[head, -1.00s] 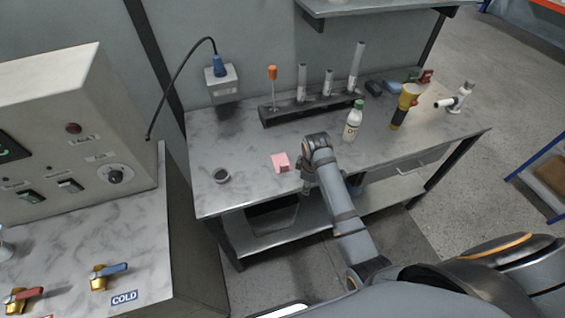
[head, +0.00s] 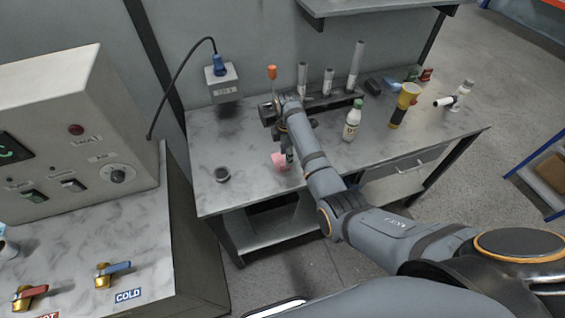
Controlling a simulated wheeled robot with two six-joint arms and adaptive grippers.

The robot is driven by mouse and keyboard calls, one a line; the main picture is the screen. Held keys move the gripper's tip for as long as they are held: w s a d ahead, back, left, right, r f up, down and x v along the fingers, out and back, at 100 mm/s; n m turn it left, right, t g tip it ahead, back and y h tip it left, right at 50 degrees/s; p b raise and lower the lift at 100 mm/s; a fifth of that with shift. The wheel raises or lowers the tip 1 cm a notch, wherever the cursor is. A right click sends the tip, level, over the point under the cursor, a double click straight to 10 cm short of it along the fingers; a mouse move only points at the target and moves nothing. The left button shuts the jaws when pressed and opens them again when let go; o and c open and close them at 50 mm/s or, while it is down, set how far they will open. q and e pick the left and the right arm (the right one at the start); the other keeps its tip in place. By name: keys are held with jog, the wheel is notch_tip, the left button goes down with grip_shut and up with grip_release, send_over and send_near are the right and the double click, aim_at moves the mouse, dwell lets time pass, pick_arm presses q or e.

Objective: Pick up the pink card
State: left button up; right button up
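The pink card (head: 278,161) lies on the grey marbled workbench (head: 240,195), near its front edge. My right arm reaches in from the lower right, and its wrist is above and behind the card. My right gripper (head: 289,155) points down at the card's right side and partly covers it. The fingers are small and dark here, so I cannot tell whether they touch the card or how far apart they are. My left gripper is not in view.
A rack with grey tubes (head: 328,82) and an orange-handled screwdriver (head: 272,73) stands behind my wrist. A white bottle (head: 352,122) and a yellow flashlight (head: 404,103) stand to the right. A small dark round container (head: 222,174) is left of the card. The bench's left part is mostly clear.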

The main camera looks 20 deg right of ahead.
aim_at(284, 163)
jog(key=shift+a+f+p, duration=0.2)
jog(key=shift+f+p, duration=0.1)
jog(key=shift+f, duration=1.15)
jog(key=shift+a+f+p, duration=0.2)
jog(key=shift+f+p, duration=0.1)
jog(key=shift+f, duration=1.1)
grip_shut()
